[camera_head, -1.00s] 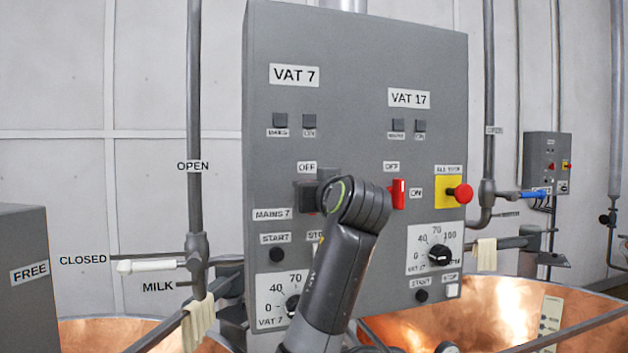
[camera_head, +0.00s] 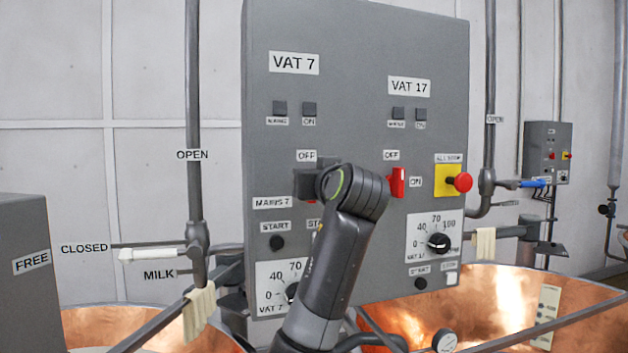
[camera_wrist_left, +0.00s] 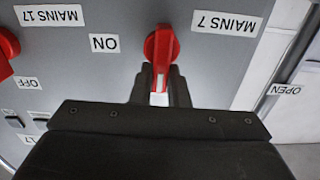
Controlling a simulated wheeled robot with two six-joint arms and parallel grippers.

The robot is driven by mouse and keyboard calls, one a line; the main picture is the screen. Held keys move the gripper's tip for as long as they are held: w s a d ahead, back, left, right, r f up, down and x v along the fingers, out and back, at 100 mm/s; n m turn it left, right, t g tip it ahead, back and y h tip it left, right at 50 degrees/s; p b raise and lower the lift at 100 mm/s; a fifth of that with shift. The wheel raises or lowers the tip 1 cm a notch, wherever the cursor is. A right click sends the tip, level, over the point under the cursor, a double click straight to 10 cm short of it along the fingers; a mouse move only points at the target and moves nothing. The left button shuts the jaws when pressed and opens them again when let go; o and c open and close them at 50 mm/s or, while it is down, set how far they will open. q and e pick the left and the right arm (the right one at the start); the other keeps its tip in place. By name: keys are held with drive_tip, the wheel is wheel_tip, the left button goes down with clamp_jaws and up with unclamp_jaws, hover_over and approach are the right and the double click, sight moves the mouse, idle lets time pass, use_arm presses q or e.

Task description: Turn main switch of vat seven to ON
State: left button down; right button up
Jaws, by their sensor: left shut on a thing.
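The red main switch of vat seven (camera_wrist_left: 162,46) shows in the left wrist view, which sees the panel upside down. It sits beside the MAINS 7 label (camera_wrist_left: 226,23), with the ON label (camera_wrist_left: 104,43) to its side. Its handle lies in line with the gripper and across from ON. My left gripper (camera_wrist_left: 160,88) is shut on the handle's near end. In the head view my left gripper (camera_head: 312,183) is against the panel just below the OFF label (camera_head: 307,156); it hides the switch. My right gripper is not in view.
The grey control panel (camera_head: 350,110) also carries vat 17's red switch (camera_head: 398,183), a red stop button (camera_head: 462,182) on yellow, and dials, all close to my left arm. Copper vats (camera_head: 480,300) stand below. A pipe with a white-handled valve (camera_head: 150,254) is at the left.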

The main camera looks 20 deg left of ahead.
use_arm(q)
drive_tip(key=m+b, duration=0.1)
drive_tip(key=m, duration=0.4)
drive_tip(key=d+f+m+b, duration=0.1)
drive_tip(key=m+b, duration=0.1)
drive_tip(key=m, duration=0.4)
drive_tip(key=w+f+m+b, duration=0.1)
drive_tip(key=m, duration=0.5)
drive_tip(key=shift+d, duration=0.35)
drive_tip(key=shift+m+b, duration=0.3)
drive_tip(key=shift+m, duration=0.1)
drive_tip(key=c, duration=1.4)
unclamp_jaws()
